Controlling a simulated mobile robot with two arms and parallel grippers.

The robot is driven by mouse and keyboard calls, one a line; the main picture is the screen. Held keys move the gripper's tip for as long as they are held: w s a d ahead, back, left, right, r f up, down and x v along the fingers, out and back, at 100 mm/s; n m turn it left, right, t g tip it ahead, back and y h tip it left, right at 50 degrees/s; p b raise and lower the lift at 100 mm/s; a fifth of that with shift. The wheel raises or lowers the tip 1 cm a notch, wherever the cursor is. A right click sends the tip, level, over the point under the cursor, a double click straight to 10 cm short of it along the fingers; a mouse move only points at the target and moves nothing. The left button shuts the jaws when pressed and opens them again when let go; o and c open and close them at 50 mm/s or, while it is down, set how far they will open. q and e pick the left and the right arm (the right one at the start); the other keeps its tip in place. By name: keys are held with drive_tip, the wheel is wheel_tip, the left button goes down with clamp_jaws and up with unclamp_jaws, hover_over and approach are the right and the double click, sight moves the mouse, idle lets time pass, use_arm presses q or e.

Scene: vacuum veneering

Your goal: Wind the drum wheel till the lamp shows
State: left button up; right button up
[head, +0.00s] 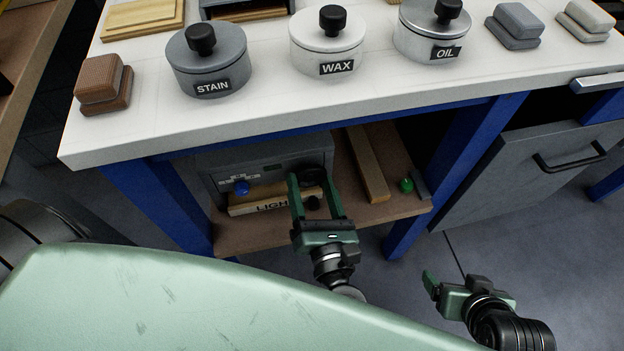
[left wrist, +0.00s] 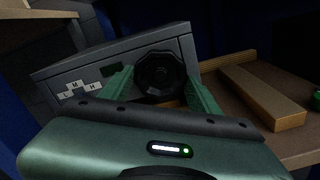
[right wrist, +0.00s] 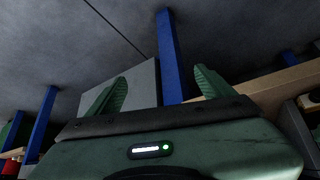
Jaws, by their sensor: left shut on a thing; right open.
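The drum wheel (left wrist: 160,74) is a black, scalloped round knob on the front of a grey box (left wrist: 65,80) on the lower shelf. In the head view the wheel (head: 315,176) is partly covered by my left gripper (head: 312,186). My left gripper is shut on the wheel, one green finger on each side. Small white tiles with letters and a dark green window (left wrist: 111,70) sit on the box front to the left of the wheel. I see no lit lamp that I can make out on the box. My right gripper (head: 449,285) is open and empty, low in front of the bench.
A wooden block marked "LIGH…" (head: 262,203) and a blue knob (head: 241,187) are by the box. A wooden bar (head: 368,165) and a green ball (head: 406,185) are right of it. Blue legs flank the shelf; STAIN, WAX and OIL pots stand above. Floor around my right gripper is clear.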

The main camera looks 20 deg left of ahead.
use_arm(q)
drive_tip(key=shift+r+m+p, duration=0.1)
drive_tip(key=shift+m+p, duration=0.4)
drive_tip(key=shift+m, duration=0.4)
use_arm(e)
drive_tip(key=s+d+g, duration=0.1)
drive_tip(key=s+g, duration=0.2)
drive_tip(key=s, duration=0.2)
drive_tip(key=shift+s+d+f+h, duration=0.35)
drive_tip(key=shift+f+h, duration=0.05)
use_arm(q)
drive_tip(key=o, duration=1.3)
